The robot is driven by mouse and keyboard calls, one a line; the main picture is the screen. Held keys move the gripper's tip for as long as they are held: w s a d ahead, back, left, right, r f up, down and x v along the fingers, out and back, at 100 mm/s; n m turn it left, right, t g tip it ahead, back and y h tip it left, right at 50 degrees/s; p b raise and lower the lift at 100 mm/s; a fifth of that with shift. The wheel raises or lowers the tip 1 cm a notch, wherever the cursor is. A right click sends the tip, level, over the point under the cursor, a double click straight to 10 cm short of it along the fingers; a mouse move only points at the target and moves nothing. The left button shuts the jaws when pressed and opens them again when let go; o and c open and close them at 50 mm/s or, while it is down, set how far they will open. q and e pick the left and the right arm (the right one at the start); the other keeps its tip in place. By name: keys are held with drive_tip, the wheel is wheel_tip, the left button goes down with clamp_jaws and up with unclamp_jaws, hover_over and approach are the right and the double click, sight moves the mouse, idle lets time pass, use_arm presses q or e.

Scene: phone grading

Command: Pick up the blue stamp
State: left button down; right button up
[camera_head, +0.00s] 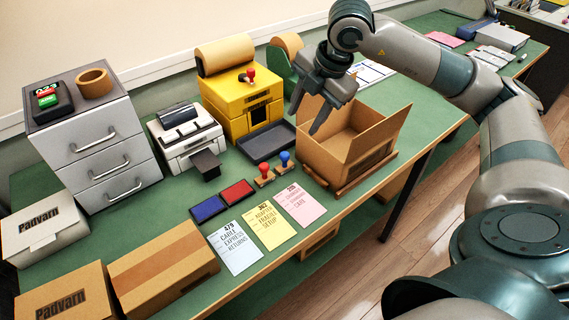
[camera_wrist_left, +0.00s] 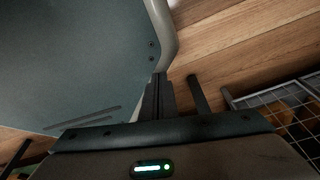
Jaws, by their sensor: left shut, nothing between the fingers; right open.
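The blue stamp (camera_head: 285,160) stands upright on the green table, with a blue knob on a wooden base. It is just right of a red-topped stamp (camera_head: 264,173). My right gripper (camera_head: 306,121) is open and empty, above the table, up and to the right of the blue stamp and apart from it. Its fingers point down, in front of the open cardboard box. My left gripper (camera_wrist_left: 160,84) shows only in the left wrist view, shut and empty, with wooden floor beyond it. The blue stamp is not in that view.
The open cardboard box (camera_head: 338,155) stands right of the stamps. Blue (camera_head: 208,207) and red (camera_head: 237,192) ink pads and several coloured cards lie left and in front. A dark tray (camera_head: 262,143) lies behind. A wire basket (camera_wrist_left: 295,120) is near my left gripper.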

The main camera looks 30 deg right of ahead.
drive_tip(key=p, duration=0.2)
approach(286, 154)
use_arm(q)
drive_tip(key=s+a+r+g+p, duration=0.1)
drive_tip(key=s+a+r, duration=0.1)
drive_tip(key=s, duration=0.4)
drive_tip(key=shift+s+a+g+y+p, duration=0.2)
drive_tip(key=shift+a+g+y+p, duration=0.1)
drive_tip(key=shift+g+p, duration=0.1)
use_arm(e)
drive_tip(key=shift+x, duration=2.2)
use_arm(q)
drive_tip(key=shift+r, duration=0.15)
use_arm(e)
drive_tip(key=shift+s+a, duration=0.1)
drive_tip(key=shift+w+f+p, duration=0.25)
drive_tip(key=shift+f+p, duration=0.3)
drive_tip(key=shift+p, duration=0.1)
drive_tip(key=p+x, duration=0.1)
drive_tip(key=x, duration=0.2)
drive_tip(key=shift+a+p, duration=0.1)
drive_tip(key=shift+p, duration=0.2)
drive_tip(key=shift+w+f, duration=0.15)
drive_tip(key=shift+f, duration=0.35)
use_arm(q)
wheel_tip(286, 154, up, 3)
drive_tip(key=shift+f, duration=0.1)
